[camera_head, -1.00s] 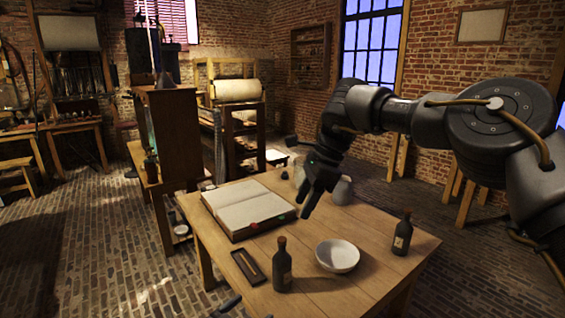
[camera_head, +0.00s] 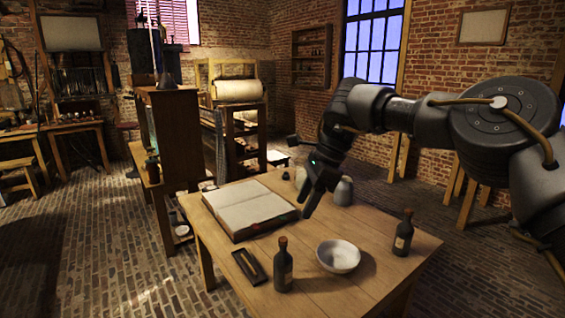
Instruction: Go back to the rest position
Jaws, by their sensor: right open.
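My right arm comes in from the right, and its dark gripper (camera_head: 307,208) hangs over the table behind the white bowl, pointing down. The jaws are open, with nothing visible between them. A grey jar (camera_head: 343,191) stands just right of the gripper, and a small pale jar (camera_head: 300,177) shows behind it, partly hidden. My left gripper is not in view.
The wooden table (camera_head: 325,290) carries an open book (camera_head: 248,208), a white bowl (camera_head: 338,257), a dark corked bottle (camera_head: 283,267), another bottle (camera_head: 403,235) and a dark narrow tray (camera_head: 248,266). A wooden cabinet (camera_head: 172,135) stands behind, left. Brick floor is clear at left.

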